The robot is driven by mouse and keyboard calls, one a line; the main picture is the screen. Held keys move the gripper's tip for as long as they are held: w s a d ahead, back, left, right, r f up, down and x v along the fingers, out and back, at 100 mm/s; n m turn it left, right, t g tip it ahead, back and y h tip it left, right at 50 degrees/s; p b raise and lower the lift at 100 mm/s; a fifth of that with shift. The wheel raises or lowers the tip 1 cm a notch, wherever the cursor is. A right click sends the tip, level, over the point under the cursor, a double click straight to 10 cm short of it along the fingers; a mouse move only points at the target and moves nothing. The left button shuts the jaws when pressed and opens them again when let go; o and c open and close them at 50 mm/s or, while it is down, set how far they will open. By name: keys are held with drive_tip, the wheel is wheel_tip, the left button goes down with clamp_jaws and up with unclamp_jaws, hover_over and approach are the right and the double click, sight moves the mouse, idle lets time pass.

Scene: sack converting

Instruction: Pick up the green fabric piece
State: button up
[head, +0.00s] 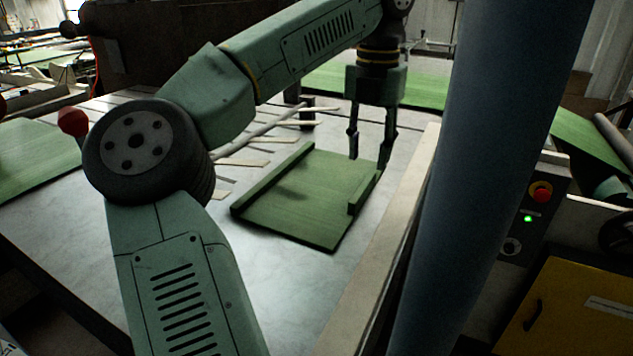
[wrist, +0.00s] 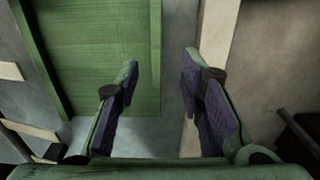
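The green fabric piece (head: 310,193) lies flat on the pale metal table, with raised folded strips along its left and right sides. In the wrist view the green fabric piece (wrist: 100,50) fills the upper left. My gripper (head: 369,162) is above the piece's far right corner, pointing down. The left finger overlaps the fabric in that picture; the right finger is over the pale rail. Whether a fingertip touches the fabric cannot be told.
A pale rail (head: 392,235) runs along the table's right edge, close to the fabric. Several thin light strips (head: 240,162) lie left of the piece. More green cloth (head: 35,155) is at the far left. A control box (head: 528,215) stands at the right. The table front (head: 290,290) is clear.

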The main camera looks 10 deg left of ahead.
sight(364, 186)
drive_tip(key=f+p, duration=0.1)
drive_tip(key=f, duration=0.6)
drive_tip(key=shift+w+a+f+p, duration=0.15)
drive_tip(key=shift+a+f+p, duration=0.05)
drive_tip(key=shift+f+p, duration=0.15)
clamp_jaws()
